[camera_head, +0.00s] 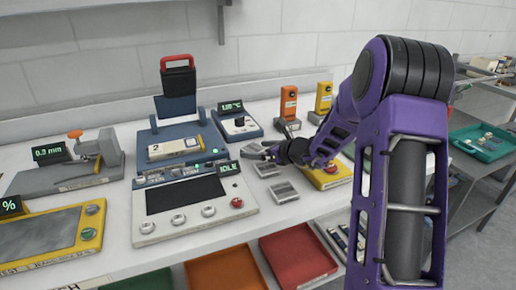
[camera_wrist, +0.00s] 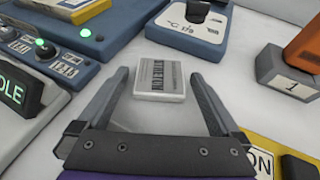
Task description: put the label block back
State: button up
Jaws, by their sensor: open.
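A small pale grey block with a dark printed label (camera_wrist: 160,78), which looks like the label block, lies flat on the white bench in the wrist view. My gripper (camera_wrist: 160,75) is open, with one finger on each side of the block and a visible gap on both sides. In the head view my gripper (camera_head: 258,152) is low over the bench, right of the blue washer base.
The control panel with the IDLE display (camera_head: 190,205) is left of the blocks. A blue temperature unit (camera_head: 237,123) stands behind. Orange (camera_head: 288,107) and yellow (camera_head: 324,98) handheld units stand to the right. A yellow box (camera_head: 328,178) sits under my forearm. Coloured bins (camera_head: 297,255) are below the front edge.

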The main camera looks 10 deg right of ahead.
jog(key=p+v, duration=0.1)
jog(key=v, duration=1.1)
jog(key=shift+r, duration=0.1)
